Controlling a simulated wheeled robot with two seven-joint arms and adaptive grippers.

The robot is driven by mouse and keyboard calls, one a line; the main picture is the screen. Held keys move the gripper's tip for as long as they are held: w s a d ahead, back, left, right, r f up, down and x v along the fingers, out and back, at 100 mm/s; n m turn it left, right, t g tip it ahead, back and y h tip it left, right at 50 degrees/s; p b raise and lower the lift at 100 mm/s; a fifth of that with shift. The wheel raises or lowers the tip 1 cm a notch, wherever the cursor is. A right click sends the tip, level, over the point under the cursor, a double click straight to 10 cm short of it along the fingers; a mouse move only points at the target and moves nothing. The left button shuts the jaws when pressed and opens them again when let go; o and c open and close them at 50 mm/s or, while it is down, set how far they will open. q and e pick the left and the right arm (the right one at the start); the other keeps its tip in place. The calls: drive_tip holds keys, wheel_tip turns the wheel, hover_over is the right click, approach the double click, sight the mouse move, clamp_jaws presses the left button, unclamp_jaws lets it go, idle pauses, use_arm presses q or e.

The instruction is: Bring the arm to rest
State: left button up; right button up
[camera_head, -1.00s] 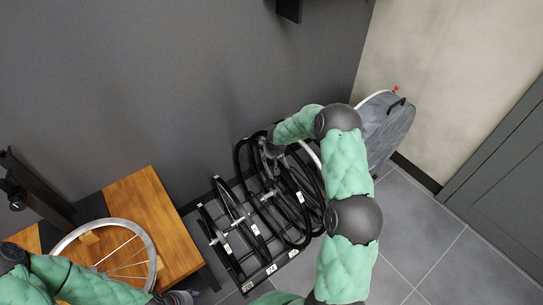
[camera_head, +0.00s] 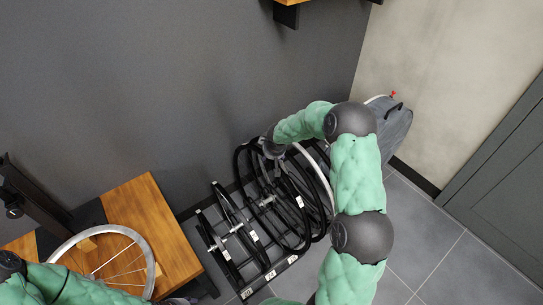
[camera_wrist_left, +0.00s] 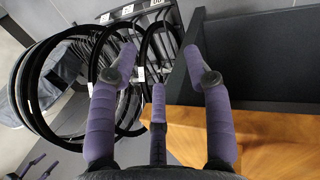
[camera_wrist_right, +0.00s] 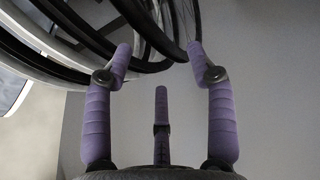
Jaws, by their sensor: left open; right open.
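My right arm (camera_head: 357,170) reaches up the middle of the head view and bends left over a rack of wheels. Its dark wrist end is beside the wheels, and the fingers are hard to make out there. In the right wrist view my right gripper (camera_wrist_right: 160,58) is open, with nothing between its purple fingers; wheel rims are just beyond the tips. My left arm (camera_head: 70,288) lies along the bottom left of the head view, by the wooden bench. In the left wrist view my left gripper (camera_wrist_left: 160,68) is open and empty, in front of the bench edge and rack.
The wheel rack (camera_head: 270,272) stands on the tiled floor against the grey wall. The wooden bench (camera_head: 150,205) carries a spoked wheel (camera_head: 147,250). A grey bag (camera_head: 396,130) leans behind my right arm. A shelf (camera_head: 288,14) hangs above. Floor to the right is clear.

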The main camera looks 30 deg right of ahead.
drive_tip(key=s+a+f+g+y+p, duration=0.1)
drive_tip(key=s+a+f+y, duration=0.1)
drive_tip(key=s+a+f, duration=0.35)
drive_tip(key=s+a+f+m+y, duration=0.1)
drive_tip(key=s+a+f, duration=0.15)
drive_tip(key=a, duration=0.65)
drive_tip(key=s+a+f+g+y+p, duration=0.1)
drive_tip(key=s+a+f+y, duration=0.15)
drive_tip(key=s+a, duration=0.35)
drive_tip(key=s+a+f+m+g+p, duration=0.1)
drive_tip(key=s+a, duration=0.4)
drive_tip(key=s, duration=0.3)
drive_tip(key=s+a+f+m+g+p, duration=0.1)
drive_tip(key=s+a, duration=0.3)
drive_tip(key=s, duration=0.5)
drive_tip(key=shift+a+m, duration=0.3)
drive_tip(key=shift+a, duration=0.05)
